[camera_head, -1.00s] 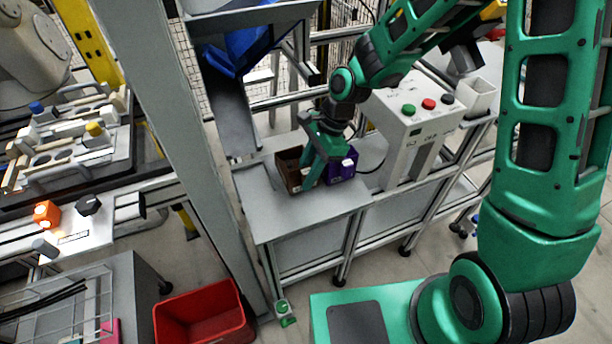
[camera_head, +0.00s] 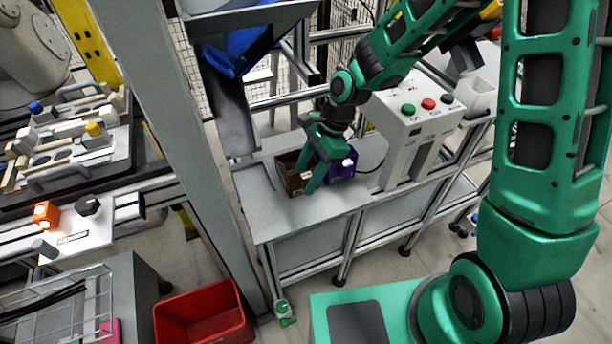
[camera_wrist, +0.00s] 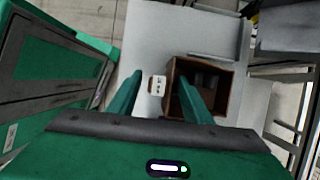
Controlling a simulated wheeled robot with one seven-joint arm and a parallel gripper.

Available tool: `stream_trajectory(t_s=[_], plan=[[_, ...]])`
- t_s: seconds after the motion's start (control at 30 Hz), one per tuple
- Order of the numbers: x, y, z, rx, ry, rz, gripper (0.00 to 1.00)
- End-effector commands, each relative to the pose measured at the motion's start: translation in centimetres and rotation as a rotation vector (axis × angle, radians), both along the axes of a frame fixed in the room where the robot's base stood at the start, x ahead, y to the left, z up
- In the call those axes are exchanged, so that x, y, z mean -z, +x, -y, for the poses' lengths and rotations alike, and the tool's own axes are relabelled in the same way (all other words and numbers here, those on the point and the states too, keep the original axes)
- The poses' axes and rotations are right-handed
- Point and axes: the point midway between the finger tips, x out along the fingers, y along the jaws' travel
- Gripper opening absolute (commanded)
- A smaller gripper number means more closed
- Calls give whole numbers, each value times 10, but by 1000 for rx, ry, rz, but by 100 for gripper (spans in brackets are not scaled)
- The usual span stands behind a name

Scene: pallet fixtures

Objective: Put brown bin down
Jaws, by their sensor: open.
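The brown bin (camera_head: 284,174) stands on the grey table in the head view, left of a purple bin (camera_head: 342,169). My gripper (camera_head: 308,178) is low at the brown bin's right side and partly hides it. In the wrist view my open gripper (camera_wrist: 157,76) has its right finger over the brown bin (camera_wrist: 228,99) and its left finger outside it. A white label-like piece (camera_wrist: 158,85) shows between the fingers beside the bin's wall. The bin looks upright on the table. I cannot tell whether a finger touches it.
The grey table (camera_head: 300,215) is clear in front of the bins. A control box with green, red and black buttons (camera_head: 415,140) stands to the right. A grey chute (camera_head: 232,115) and a post (camera_head: 190,150) are to the left. A red crate (camera_head: 205,315) is on the floor.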

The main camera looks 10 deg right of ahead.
Motion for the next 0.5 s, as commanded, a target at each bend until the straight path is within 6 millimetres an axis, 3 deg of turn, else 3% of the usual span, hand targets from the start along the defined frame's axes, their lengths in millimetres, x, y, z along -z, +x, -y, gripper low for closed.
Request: stream_trajectory(t_s=[0.5], plan=[[-87,11,34,2,0,4,45]])
